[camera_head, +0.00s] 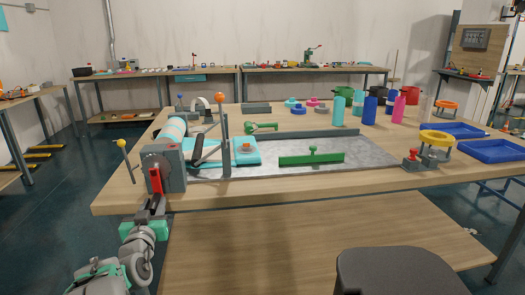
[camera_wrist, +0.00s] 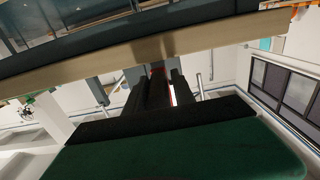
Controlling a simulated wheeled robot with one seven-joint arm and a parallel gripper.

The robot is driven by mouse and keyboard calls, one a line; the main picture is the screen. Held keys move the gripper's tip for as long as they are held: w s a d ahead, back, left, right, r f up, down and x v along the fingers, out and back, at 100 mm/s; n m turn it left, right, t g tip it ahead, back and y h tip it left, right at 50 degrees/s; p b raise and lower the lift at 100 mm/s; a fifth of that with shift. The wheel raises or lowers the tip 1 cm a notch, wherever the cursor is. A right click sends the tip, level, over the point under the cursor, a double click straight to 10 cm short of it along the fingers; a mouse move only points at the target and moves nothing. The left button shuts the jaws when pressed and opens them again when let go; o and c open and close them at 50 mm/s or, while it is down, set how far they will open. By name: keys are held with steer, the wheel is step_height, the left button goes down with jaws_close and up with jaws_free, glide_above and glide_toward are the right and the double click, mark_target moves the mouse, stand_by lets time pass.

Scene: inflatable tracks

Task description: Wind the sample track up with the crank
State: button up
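The winding unit is a grey box (camera_head: 174,168) at the near left table edge, with a round dark plate on its front. Its red crank (camera_head: 157,181) hangs down from that plate. My gripper (camera_head: 153,199) is at the crank's lower end, its dark fingers close together around the red part.
A lever with an orange knob (camera_head: 220,98) stands right of the box, and a yellow-knobbed rod (camera_head: 122,145) left of it. A green-handled bar (camera_head: 312,158) lies on the grey plate (camera_head: 360,153). Bottles, yellow rings and blue trays (camera_head: 495,151) are at the right. A dark stool (camera_head: 398,272) stands in front.

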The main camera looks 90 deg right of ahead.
steer(key=shift+o, duration=0.8)
steer(key=shift+w, duration=0.1)
steer(key=o, duration=0.4)
steer(key=shift+r, duration=0.15)
steer(key=a+b, duration=0.1)
steer(key=a, duration=0.1)
steer(key=s+a, duration=0.1)
steer(key=a, duration=0.2)
steer(key=a+b, duration=0.1)
steer(key=a, duration=0.1)
steer(key=shift+s+a+b, duration=0.25)
steer(key=shift+a+b, duration=0.1)
steer(key=shift+a, duration=0.05)
